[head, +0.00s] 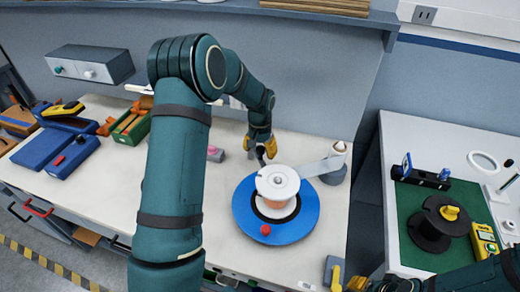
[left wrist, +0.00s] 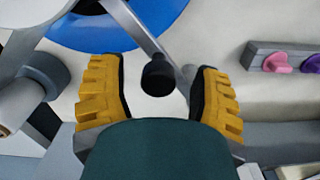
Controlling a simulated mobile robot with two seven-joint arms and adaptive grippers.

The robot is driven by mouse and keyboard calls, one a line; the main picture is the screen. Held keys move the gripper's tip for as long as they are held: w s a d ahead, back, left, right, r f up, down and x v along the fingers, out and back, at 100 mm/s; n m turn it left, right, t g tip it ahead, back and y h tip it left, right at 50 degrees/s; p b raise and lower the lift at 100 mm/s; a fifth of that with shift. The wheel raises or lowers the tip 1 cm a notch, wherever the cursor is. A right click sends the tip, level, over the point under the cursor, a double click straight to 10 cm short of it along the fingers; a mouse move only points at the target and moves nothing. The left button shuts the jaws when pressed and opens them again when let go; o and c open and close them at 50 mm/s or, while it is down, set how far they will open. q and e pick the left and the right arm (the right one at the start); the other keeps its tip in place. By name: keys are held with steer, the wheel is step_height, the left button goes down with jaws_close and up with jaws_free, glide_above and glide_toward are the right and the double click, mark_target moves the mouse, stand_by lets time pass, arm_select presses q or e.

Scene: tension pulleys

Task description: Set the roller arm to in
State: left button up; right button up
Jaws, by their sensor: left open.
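A blue disc (head: 243,211) with a white-topped spool (head: 278,182) sits on the bench. A thin grey arm (left wrist: 138,30), which looks like the roller arm, runs past the disc's edge in the left wrist view. A black knob (left wrist: 158,76) shows near its end; in the head view the knob (head: 261,155) is small and partly hidden. My left gripper (head: 262,150) is open behind the spool. In the left wrist view its yellow fingers (left wrist: 155,92) stand either side of the knob, with gaps. My right gripper (head: 362,285) is only partly visible at the bottom edge.
A grey post (head: 335,175) with a pale flat arm (head: 312,168) reaches toward the spool from the right. Blue boxes (head: 42,148) and a green bin (head: 131,126) lie left. A green mat (head: 408,200) holds a black reel on the right table.

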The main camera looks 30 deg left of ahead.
arm_select(q)
step_height(320, 180, up, 12)
stand_by(0.6)
stand_by(0.4)
